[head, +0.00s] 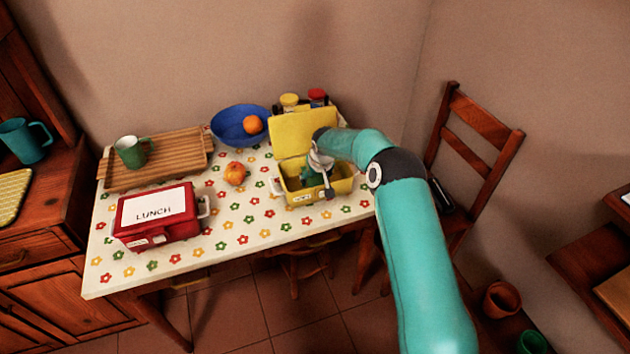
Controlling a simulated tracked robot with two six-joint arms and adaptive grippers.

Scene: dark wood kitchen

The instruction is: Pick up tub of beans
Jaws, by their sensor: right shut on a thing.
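My right gripper (320,172) is down in the open yellow lunch box (332,189) at the right of the table. It is shut on a small dark green thing (309,178), mostly hidden by the fingers and the box wall. It may be the tub of beans, but no label shows. The yellow lid (303,132) stands raised behind the box. My left gripper is out of view.
A red LUNCH box (180,233), a slatted tray (180,160) with a green mug (130,152), a blue bowl (228,126) holding an orange, a loose orange fruit (235,173) and jars (289,101) share the table. The front middle is clear. A chair (482,129) stands right.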

